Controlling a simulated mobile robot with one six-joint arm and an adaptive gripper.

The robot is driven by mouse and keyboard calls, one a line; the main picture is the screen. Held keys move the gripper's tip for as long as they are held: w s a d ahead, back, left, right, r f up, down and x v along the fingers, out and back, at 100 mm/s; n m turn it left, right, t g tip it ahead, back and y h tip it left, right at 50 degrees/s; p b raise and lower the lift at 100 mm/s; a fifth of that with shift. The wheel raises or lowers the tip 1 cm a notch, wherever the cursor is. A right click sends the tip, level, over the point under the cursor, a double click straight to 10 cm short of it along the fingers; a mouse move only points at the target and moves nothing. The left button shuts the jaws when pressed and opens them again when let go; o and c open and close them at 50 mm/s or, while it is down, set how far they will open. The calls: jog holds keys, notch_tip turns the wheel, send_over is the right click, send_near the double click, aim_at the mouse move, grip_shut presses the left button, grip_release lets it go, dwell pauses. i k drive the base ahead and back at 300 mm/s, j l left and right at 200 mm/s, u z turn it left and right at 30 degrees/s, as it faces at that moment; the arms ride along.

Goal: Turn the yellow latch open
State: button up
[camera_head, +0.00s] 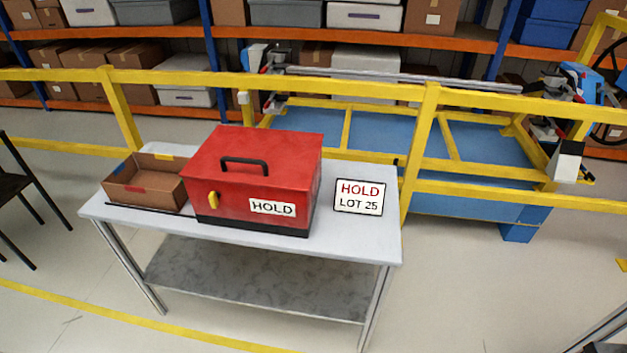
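My gripper is not in view.
An open cardboard box (148,184) stands left of the red box. A HOLD LOT 25 sign (359,197) is to its right. A yellow railing (350,89) runs behind the table. A black chair (22,185) is at the left edge. The floor in front is clear.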

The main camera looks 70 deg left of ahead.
aim_at(214, 197)
jog(key=i+l+u, duration=0.1)
jog(key=u, duration=0.25)
jog(key=i+l+u, duration=0.1)
jog(key=u, duration=0.2)
jog(key=i+l+u, duration=0.1)
jog(key=u, duration=2.3)
jog(key=i+j+u, duration=0.1)
jog(key=i, duration=0.55)
jog(key=i+j+u, duration=0.1)
jog(key=i+j, duration=0.15)
jog(key=i, duration=0.35)
